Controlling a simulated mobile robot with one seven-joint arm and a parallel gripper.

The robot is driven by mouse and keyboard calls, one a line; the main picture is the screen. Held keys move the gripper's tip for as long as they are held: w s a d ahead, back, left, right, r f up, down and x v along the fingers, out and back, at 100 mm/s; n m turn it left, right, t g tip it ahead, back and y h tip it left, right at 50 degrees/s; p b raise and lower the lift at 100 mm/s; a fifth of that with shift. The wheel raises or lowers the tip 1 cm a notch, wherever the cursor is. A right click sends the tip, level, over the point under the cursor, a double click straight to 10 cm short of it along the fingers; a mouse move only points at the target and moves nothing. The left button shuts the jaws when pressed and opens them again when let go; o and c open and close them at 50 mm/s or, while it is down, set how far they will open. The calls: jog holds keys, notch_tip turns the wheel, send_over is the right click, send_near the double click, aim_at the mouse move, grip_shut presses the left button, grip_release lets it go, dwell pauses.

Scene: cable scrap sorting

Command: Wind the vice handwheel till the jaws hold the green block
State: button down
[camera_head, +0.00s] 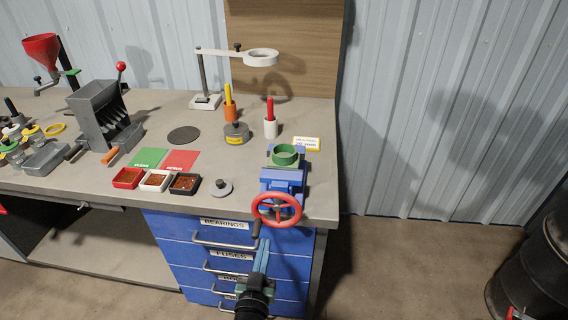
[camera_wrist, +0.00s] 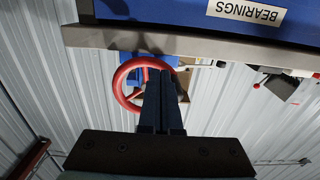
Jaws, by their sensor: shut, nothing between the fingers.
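The blue vice (camera_head: 283,183) stands at the right front corner of the bench. Its red handwheel (camera_head: 277,210) faces the front and has a dark crank grip (camera_head: 256,229) at its lower left. A round green piece (camera_head: 284,154) shows at the top of the vice; I cannot tell whether the jaws touch it. My gripper (camera_head: 263,243) is below the wheel, near the crank grip, in front of the drawers. In the wrist view my gripper (camera_wrist: 160,75) is shut and empty, its fingers overlapping the red handwheel (camera_wrist: 130,84). I cannot tell whether they touch it. The crank grip is hidden there.
Blue drawers (camera_head: 215,263) with metal handles lie under the bench top (camera_head: 225,160). A dark drum (camera_head: 540,270) stands far right; the floor between is clear.

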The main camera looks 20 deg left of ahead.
jog(key=p+v, duration=0.2)
jog(key=v, duration=0.6)
jog(key=shift+p, duration=0.4)
jog(key=shift+r, duration=0.1)
jog(key=w+a+m+b, duration=0.1)
jog(key=w+b, duration=0.7)
jog(key=w, duration=0.1)
jog(key=shift+a+m, duration=0.25)
jog(key=shift+m, duration=0.15)
jog(key=shift+r, duration=0.1)
dwell(1.5)
jog(key=shift+f+b, duration=0.25)
jog(key=shift+b, duration=1)
jog(key=shift+r, duration=0.25)
